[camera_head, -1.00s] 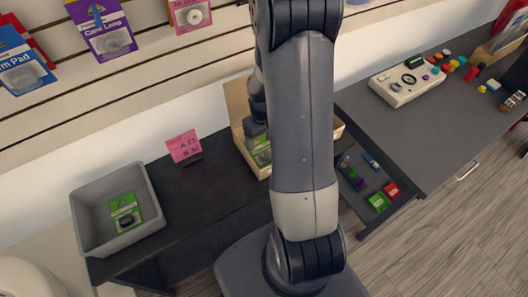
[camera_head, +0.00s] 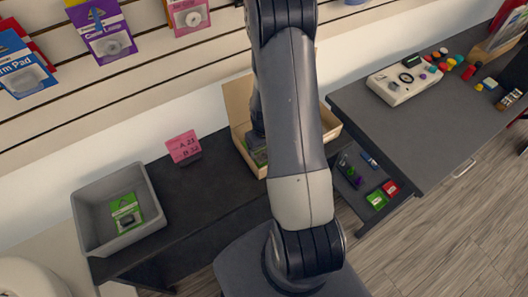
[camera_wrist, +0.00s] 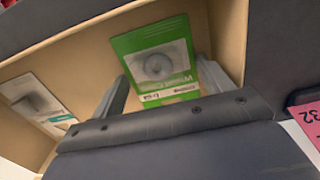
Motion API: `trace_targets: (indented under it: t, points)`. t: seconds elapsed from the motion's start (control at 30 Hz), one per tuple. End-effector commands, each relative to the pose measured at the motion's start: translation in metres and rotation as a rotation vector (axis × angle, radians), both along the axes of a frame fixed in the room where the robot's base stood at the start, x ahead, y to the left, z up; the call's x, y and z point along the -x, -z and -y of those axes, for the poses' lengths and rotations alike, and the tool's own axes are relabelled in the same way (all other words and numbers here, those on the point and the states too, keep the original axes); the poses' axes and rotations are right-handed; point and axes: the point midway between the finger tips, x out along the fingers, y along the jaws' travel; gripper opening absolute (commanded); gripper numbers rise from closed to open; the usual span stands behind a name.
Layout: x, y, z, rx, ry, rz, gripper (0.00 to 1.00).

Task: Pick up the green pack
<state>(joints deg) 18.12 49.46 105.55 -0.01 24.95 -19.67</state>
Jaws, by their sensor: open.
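A green pack (camera_wrist: 155,58) with a white panel and a round grey item lies in a cardboard box (camera_head: 236,100). In the head view, only a small part of this green pack (camera_head: 259,156) shows beside my arm. My gripper (camera_wrist: 162,72) is open over the box, with one finger at each side of the green pack in the wrist view. I cannot tell whether the fingers touch it. Another green pack (camera_head: 126,212) with a dark item lies in a grey bin (camera_head: 84,222) at the left.
A white pack (camera_wrist: 35,100) lies in the box at the wrist view's left. A pink sign (camera_head: 184,147) stands on the dark counter left of the box. An open drawer (camera_head: 352,200) with small items is at right, below a grey desk (camera_head: 410,130).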

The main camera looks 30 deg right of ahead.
Motion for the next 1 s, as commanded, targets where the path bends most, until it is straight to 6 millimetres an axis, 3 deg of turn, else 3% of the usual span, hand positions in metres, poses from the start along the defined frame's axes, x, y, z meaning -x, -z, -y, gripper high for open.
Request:
trace_targets:
  t: [0.07, 0.67, 1.0]
  points:
    - [-0.0001, -0.0001, 0.0000, 0.000, 0.000, 0.000, 0.75]
    - [0.0000, -0.0003, -0.0001, 0.000, 0.000, 0.000, 0.26]
    - [-0.0002, -0.0036, 0.0000, 0.000, 0.000, 0.000, 0.26]
